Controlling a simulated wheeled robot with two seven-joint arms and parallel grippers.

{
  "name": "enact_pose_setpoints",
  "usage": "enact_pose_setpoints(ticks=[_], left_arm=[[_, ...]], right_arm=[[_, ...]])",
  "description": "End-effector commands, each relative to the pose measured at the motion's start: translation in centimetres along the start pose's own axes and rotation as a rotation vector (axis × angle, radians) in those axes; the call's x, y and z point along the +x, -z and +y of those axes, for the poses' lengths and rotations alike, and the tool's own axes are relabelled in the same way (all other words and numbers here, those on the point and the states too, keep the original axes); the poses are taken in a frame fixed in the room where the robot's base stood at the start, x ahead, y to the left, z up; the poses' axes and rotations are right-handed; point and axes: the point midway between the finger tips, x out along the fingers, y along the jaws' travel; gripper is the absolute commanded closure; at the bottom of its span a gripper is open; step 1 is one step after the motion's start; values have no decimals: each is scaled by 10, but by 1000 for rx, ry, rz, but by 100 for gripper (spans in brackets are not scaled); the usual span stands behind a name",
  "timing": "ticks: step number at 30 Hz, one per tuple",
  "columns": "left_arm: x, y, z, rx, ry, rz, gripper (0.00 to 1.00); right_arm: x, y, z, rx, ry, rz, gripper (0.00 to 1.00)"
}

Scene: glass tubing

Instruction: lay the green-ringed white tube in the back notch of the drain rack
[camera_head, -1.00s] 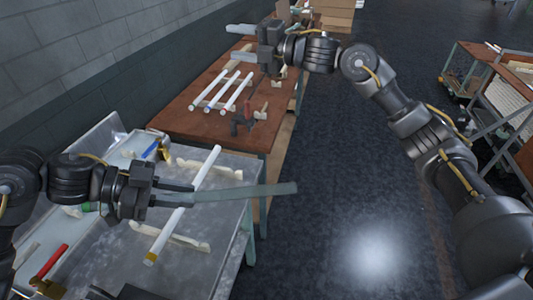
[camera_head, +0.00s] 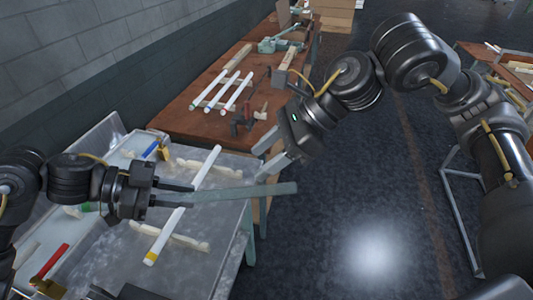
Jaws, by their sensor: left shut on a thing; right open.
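My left gripper (camera_head: 172,193) is shut on a long tube (camera_head: 245,191) that looks grey-green and pale here. The tube reaches right, above a white tube with a yellow end (camera_head: 152,256). A green band (camera_head: 88,207) shows left of the gripper, apparently on the same tube. Two cream notched bars, one near (camera_head: 190,242) and one far (camera_head: 228,173), stand on the metal table and look like the drain rack; the yellow-ended tube lies across them. The individual notches are too small to tell apart.
A brown table (camera_head: 190,120) behind holds several white tubes, a red-and-black tool (camera_head: 240,120) and a grey-green device (camera_head: 280,40). A red-handled item (camera_head: 50,260) lies front left.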

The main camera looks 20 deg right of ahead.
Motion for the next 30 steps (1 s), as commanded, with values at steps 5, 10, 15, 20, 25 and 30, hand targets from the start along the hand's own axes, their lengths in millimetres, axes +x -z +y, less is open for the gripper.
enact_pose_setpoints(ticks=[5, 10, 15, 20, 25, 30], left_arm=[[0, 0, 0, 0, 0, 0, 100], [0, 0, 0, 0, 0, 0, 100], [0, 0, 0, 0, 0, 0, 100], [0, 0, 0, 0, 0, 0, 100], [0, 0, 0, 0, 0, 0, 100], [0, 0, 0, 0, 0, 0, 100]], right_arm=[[17, 0, 0, 2, -4, -1, 51], [48, 0, 1, 4, -6, 0, 51], [80, -1, 0, 4, -4, -2, 51], [102, -1, 0, 5, -2, -2, 51], [116, -1, 0, 5, -1, -3, 51], [119, -1, 0, 5, 0, -3, 51]])
